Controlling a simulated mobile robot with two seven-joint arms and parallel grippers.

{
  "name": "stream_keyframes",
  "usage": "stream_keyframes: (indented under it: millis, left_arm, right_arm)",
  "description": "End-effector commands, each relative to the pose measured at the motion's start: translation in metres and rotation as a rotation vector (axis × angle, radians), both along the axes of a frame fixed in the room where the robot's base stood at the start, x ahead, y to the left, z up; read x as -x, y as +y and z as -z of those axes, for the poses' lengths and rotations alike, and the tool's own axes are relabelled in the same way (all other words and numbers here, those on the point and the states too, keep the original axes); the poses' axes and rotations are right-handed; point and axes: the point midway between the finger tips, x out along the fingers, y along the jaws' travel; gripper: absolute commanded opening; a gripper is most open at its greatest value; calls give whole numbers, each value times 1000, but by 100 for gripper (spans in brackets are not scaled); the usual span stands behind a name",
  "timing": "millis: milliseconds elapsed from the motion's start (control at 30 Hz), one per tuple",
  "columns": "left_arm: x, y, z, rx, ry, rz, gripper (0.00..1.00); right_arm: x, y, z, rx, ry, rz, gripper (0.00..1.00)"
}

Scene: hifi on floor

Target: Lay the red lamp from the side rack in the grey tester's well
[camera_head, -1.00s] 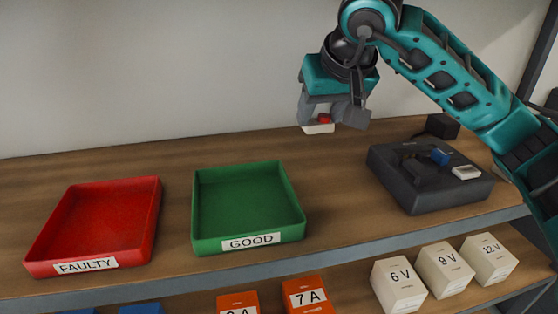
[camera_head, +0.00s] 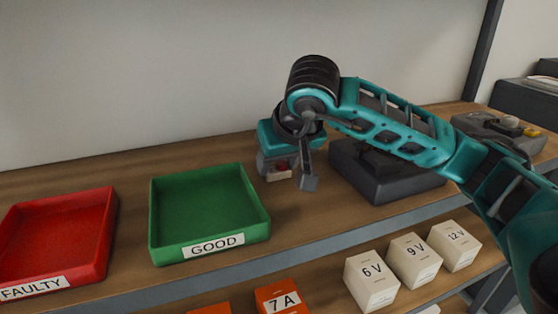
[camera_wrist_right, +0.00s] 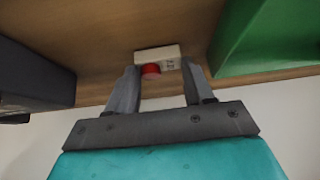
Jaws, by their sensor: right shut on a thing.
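My right gripper (camera_head: 289,172) is shut on the red lamp (camera_head: 281,165), whose pale base (camera_head: 277,176) shows below the fingers. The lamp also shows in the right wrist view as a red cap (camera_wrist_right: 151,71) beside its white block, between the fingers (camera_wrist_right: 158,88). The gripper is over the wooden shelf, between the green tray and the dark grey tester (camera_head: 395,188), just left of the tester. My right arm covers much of the tester's top, and its well is hidden. My left gripper is not in view.
The green GOOD tray (camera_head: 160,238) and red FAULTY tray (camera_head: 100,255) stand to the left, looking empty. A grey device with a yellow button (camera_head: 512,122) stands at the back right. White voltage boxes (camera_head: 372,282) and an orange box (camera_head: 284,298) are on the lower shelf.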

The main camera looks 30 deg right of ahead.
Motion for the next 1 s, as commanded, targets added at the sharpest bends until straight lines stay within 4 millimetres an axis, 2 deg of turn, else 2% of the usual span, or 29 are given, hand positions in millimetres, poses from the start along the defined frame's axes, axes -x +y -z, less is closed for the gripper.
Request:
stream_keyframes:
  millis: [100,133,367,600,733,1000]
  left_arm:
    - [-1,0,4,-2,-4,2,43]
    - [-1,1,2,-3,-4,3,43]
    - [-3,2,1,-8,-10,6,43]
    - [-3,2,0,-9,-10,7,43]
    - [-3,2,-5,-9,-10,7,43]
    - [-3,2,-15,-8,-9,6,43]
  right_arm:
    - [0,0,5,0,0,0,23]
    - [0,0,3,0,0,0,55]
    - [0,0,3,0,0,0,77]
    - [0,0,2,0,0,0,78]
    - [1,0,-5,0,-2,-1,78]
    - [30,6,-52,1,-7,-1,78]
